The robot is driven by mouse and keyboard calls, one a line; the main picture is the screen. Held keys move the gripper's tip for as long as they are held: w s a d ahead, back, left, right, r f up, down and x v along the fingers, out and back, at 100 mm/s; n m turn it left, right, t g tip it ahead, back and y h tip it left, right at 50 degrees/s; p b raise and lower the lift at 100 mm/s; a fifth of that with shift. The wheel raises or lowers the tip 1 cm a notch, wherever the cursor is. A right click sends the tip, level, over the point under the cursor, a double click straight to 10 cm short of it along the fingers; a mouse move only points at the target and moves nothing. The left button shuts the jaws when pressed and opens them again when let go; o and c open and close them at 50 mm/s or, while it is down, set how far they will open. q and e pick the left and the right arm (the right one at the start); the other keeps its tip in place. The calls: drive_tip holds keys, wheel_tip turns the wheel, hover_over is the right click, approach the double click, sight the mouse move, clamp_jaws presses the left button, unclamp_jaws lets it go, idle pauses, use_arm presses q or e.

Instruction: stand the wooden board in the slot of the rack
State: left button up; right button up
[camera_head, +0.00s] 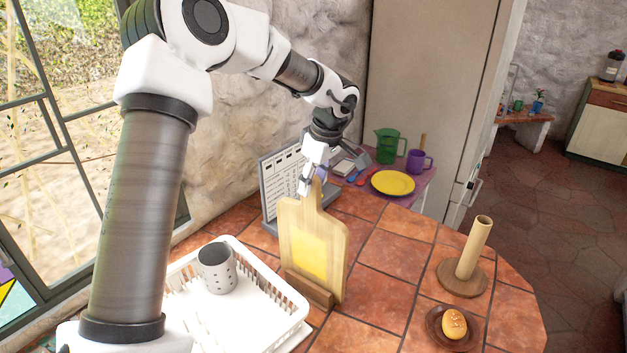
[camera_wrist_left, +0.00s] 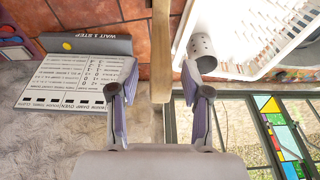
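The wooden board (camera_head: 297,238), pale with a yellow panel, stands nearly upright with its handle up. Its lower edge is behind the front of the small wooden rack (camera_head: 308,291); the slot itself is hidden, so I cannot see how deep the board sits. My left gripper (camera_head: 311,184) is at the top of the handle. In the left wrist view the gripper (camera_wrist_left: 158,72) has its fingers apart, with the board (camera_wrist_left: 161,40) edge-on between them and a gap on each side. My right gripper is not in view.
A white dish basket (camera_head: 296,304) with a grey perforated cup (camera_head: 216,268) stands left of the rack. A grey sign (camera_head: 268,190) is behind the board. A paper-towel post (camera_head: 474,250) and a brown plate with a bun (camera_head: 454,324) stand right. Tiles between are clear.

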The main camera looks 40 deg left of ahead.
use_arm(q)
drive_tip(key=v, duration=1.2)
idle(0.5)
